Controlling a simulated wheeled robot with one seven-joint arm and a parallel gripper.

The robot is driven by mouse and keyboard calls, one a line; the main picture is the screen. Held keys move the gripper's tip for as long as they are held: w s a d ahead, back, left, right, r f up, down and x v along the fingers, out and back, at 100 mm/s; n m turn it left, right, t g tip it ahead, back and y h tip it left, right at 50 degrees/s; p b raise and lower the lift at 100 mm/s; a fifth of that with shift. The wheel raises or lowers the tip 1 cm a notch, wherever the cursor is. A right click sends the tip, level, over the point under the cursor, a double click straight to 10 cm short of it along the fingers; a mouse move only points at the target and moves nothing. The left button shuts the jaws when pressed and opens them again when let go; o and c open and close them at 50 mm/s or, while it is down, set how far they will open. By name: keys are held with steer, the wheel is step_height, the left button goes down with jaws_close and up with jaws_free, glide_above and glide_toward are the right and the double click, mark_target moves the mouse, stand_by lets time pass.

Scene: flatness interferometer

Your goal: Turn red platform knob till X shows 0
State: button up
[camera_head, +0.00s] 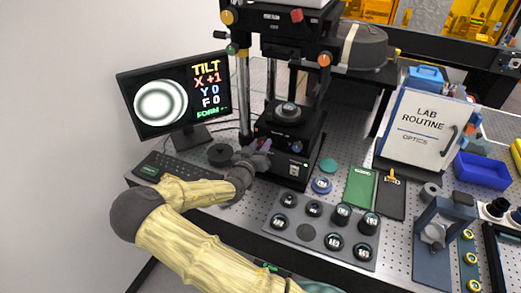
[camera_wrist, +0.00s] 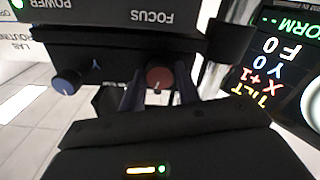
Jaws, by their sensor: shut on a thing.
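The red platform knob (camera_wrist: 158,79) shows in the wrist view on the front of the black interferometer platform (camera_wrist: 110,50). My gripper (camera_wrist: 158,94) is shut on the red knob, with one dark finger on each side of it. In the head view my gripper (camera_head: 262,148) is at the platform's left front and hides most of the knob. The monitor (camera_head: 177,97) reads TILT, X +1, Y 0, F 0, with round light and dark rings at its left. The same readout (camera_wrist: 262,75) shows upside down in the wrist view.
A blue knob (camera_wrist: 67,82) sits beside the red one on the platform front. A keyboard (camera_head: 165,167) and a dark round object (camera_head: 220,154) lie left of my gripper. A tray of lenses (camera_head: 322,232), a green board (camera_head: 359,186) and a blue bin (camera_head: 482,171) stand to the right.

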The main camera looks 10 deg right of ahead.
steer(key=shift+n+b, duration=0.4)
steer(key=shift+n, duration=0.8)
steer(key=o, duration=1)
steer(key=shift+s+a+f, duration=0.1)
steer(key=shift+s+a, duration=0.25)
steer(key=b+v, duration=0.4)
steer(key=v, duration=1.2)
steer(key=shift+s+a, duration=0.1)
steer(key=shift+s, duration=0.15)
